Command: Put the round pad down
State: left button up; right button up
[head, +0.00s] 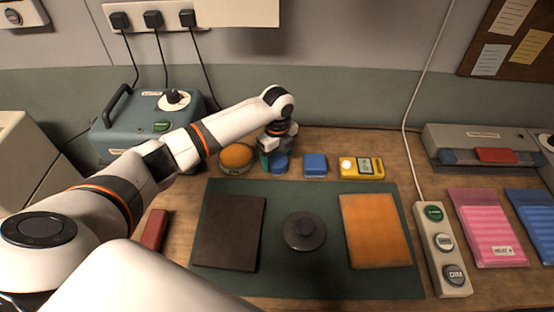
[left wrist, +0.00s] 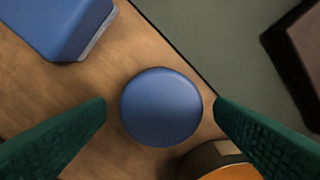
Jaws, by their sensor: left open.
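The blue round pad (head: 279,164) stands on the wooden table just behind the green mat. In the left wrist view the round pad (left wrist: 161,107) lies between my two green fingers, with a visible gap on each side. My left gripper (head: 272,157) is open and points down around the pad, not closed on it. My gripper partly hides the pad in the head view. My right gripper is not in view.
An orange-topped round thing (head: 236,156) stands close left of the pad, a blue block (head: 315,165) close right, then a yellow device (head: 362,168). The green mat (head: 280,275) holds a dark board (head: 230,232), a dark disc (head: 304,232) and an orange board (head: 375,230).

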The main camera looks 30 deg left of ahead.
aim_at(277, 159)
pick_arm(q)
notch_tip(277, 159, up, 10)
jog(key=shift+r, duration=0.15)
jog(key=shift+r, duration=0.1)
dwell(0.5)
